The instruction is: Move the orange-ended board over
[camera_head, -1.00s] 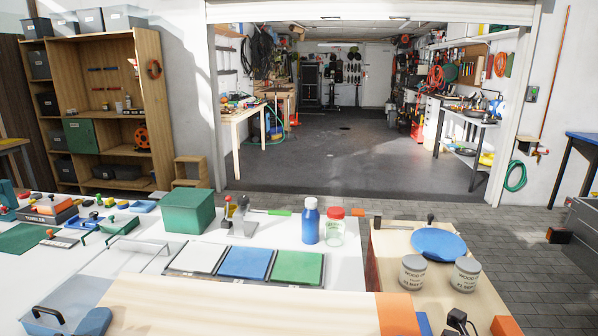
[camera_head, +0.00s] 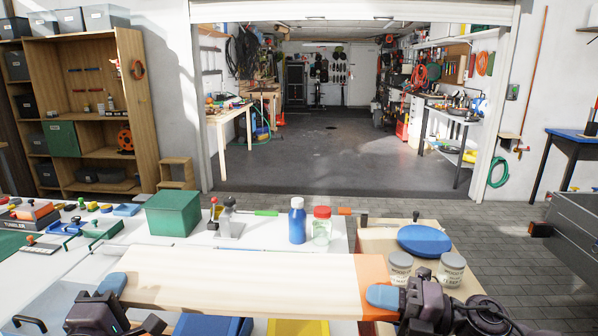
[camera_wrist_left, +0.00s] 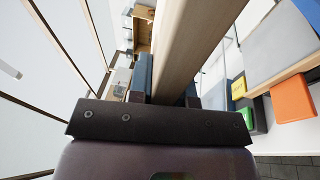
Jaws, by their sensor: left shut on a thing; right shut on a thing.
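The long pale wooden board (camera_head: 240,280) with an orange right end (camera_head: 373,278) spans level across the front of the bench in the head view. My left gripper (camera_head: 112,286) is shut on its left end. My right gripper (camera_head: 384,297) is shut on the orange end. In the left wrist view the board (camera_wrist_left: 186,52) runs edge-on between the blue fingers of my left gripper (camera_wrist_left: 167,92). The board appears held above the bench and hides most of what lies behind it.
Behind the board stand a green box (camera_head: 173,213), a blue bottle (camera_head: 297,221) and a red-lidded jar (camera_head: 321,226). Two grey cans (camera_head: 451,269) and a blue disc (camera_head: 430,240) are on the wooden top at right. Blue (camera_head: 213,326) and yellow (camera_head: 298,328) items show below the board.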

